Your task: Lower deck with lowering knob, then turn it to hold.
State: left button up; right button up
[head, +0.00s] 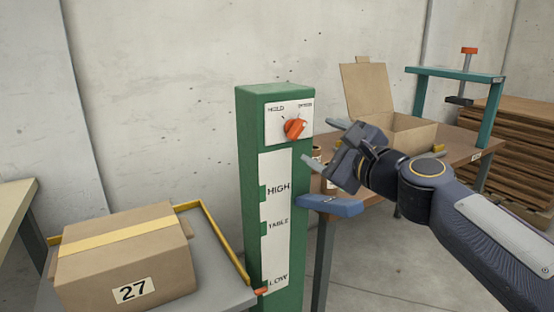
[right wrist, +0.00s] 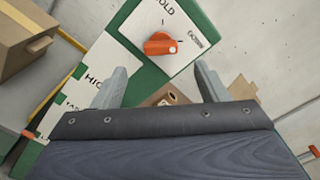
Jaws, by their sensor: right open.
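The orange lowering knob (head: 295,129) sits on a white plate at the top of a green post (head: 247,150). Its white mark points up and right, toward the right-hand label and away from HOLD. A scale below reads HIGH, TABLE and LOW, and an orange pointer (head: 262,291) is beside LOW. The grey deck (head: 222,285) with a yellow rail carries carton 27 (head: 128,255). My right gripper (head: 318,142) is open and empty, just right of the knob. In the right wrist view the knob (right wrist: 160,44) lies beyond the parted fingertips (right wrist: 160,70), untouched. My left gripper is not seen.
A brown bench (head: 455,148) behind my right arm holds an open carton (head: 410,135) and a teal press frame (head: 455,74). Stacked brown boards (head: 520,140) stand at the far right. A tan table edge (head: 15,210) is at the left.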

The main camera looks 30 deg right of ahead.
aim_at(300, 131)
jog(key=w, duration=0.7)
jog(key=shift+w+a, duration=0.3)
jog(key=shift+w, duration=0.1)
jog(key=c, duration=1)
